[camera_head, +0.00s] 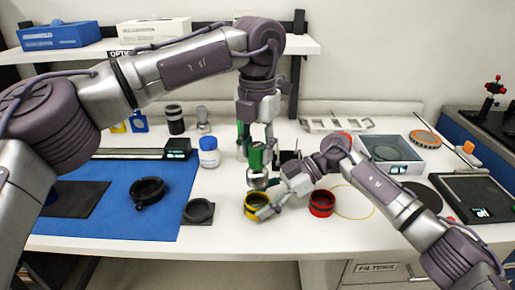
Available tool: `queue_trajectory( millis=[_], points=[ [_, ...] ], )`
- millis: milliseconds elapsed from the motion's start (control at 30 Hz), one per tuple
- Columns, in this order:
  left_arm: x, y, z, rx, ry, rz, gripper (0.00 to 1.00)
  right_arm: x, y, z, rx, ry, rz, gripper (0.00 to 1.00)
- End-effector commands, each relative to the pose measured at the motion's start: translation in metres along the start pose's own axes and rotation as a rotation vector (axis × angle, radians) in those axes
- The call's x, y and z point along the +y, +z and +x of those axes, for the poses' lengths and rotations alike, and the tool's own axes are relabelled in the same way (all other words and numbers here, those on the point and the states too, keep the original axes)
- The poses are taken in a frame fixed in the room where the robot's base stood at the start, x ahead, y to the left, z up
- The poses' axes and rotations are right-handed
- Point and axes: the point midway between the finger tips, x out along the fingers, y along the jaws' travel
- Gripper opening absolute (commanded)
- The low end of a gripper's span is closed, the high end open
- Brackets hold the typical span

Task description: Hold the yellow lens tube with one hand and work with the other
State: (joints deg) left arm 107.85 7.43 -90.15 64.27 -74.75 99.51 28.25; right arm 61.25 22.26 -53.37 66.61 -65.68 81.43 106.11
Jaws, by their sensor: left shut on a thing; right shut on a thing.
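The yellow lens tube (251,212) is a short yellow ring with a dark inside, at the front middle of the white bench. My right gripper (265,209) reaches in from the right and is shut on its right side. My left gripper (257,146) comes down from above and is shut on a green-and-silver tool (257,158). The tool is upright, its silver lower end just above and behind the yellow tube. Whether the tool touches the tube cannot be told. The fingers hide part of both things.
A red ring (321,204) stands close right of my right gripper. A blue mat (125,222) with a black ring (147,191) lies left. A white-and-blue jar (208,152) stands behind. The front edge is near.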

Motion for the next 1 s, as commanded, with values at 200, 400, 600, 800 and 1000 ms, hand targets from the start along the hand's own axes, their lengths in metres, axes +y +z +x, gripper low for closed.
queue_trajectory(
  millis=[200,400,600,800,1000],
  points=[
    [0.000,0.000,0.003,0.000,0.000,0.001,0.00,0.000,0.000,0.000,0.000,0.000,0.000,0.39],
    [0.000,0.000,0.015,0.001,0.000,0.001,0.00,0.000,0.000,0.000,0.000,0.000,0.000,0.39],
    [0.000,0.000,0.032,0.001,0.000,0.001,0.00,0.000,0.000,0.000,0.000,0.000,0.000,0.39],
    [0.000,0.000,0.045,0.001,0.000,0.002,0.00,0.000,0.000,0.000,0.000,0.000,0.000,0.39],
    [0.000,0.000,0.048,-0.001,0.000,0.001,0.00,0.000,0.000,0.000,0.000,0.000,0.000,0.39]
  ],
)
